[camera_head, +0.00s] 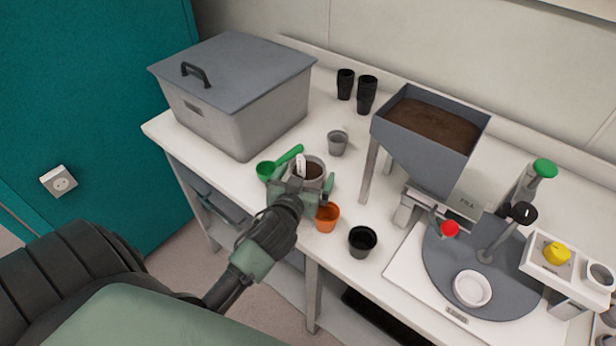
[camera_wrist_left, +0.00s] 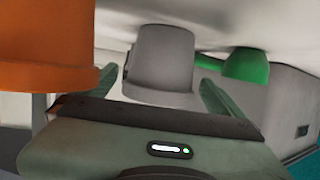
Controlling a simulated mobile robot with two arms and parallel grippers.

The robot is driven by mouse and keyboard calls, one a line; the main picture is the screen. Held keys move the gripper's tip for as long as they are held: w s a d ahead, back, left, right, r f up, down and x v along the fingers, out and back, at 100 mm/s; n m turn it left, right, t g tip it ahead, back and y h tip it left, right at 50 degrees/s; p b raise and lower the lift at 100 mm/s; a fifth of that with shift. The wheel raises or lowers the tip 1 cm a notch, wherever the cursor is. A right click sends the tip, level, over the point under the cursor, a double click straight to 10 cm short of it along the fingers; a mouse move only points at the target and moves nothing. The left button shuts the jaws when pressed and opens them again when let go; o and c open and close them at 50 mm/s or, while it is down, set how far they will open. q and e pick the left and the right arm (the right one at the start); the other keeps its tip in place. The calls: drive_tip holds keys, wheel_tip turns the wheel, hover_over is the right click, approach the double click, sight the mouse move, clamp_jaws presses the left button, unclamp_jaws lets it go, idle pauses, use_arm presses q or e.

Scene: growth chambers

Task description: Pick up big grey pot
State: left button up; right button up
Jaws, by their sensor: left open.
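The big grey pot (camera_head: 314,163) stands on the white bench, with dark soil and a white tag in it. My left gripper (camera_head: 303,184) is open at the near side of the pot, one finger toward each side. In the left wrist view the grey pot (camera_wrist_left: 160,52) sits between and just beyond the two open fingers (camera_wrist_left: 157,84). I cannot tell whether the fingers touch it. The gripper hides the pot's lower part in the head view. My right gripper is not in view.
A green scoop (camera_head: 266,169) lies close left of the pot. An orange pot (camera_head: 327,217) stands close right, a black pot (camera_head: 362,240) beyond it. A smaller grey pot (camera_head: 337,143) is behind. A lidded grey bin (camera_head: 236,120) and a soil hopper (camera_head: 425,150) flank the area.

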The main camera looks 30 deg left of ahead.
use_arm(q)
drive_tip(key=shift+c, duration=0.3)
drive_tip(key=shift+r, duration=0.1)
drive_tip(key=c, duration=1.7)
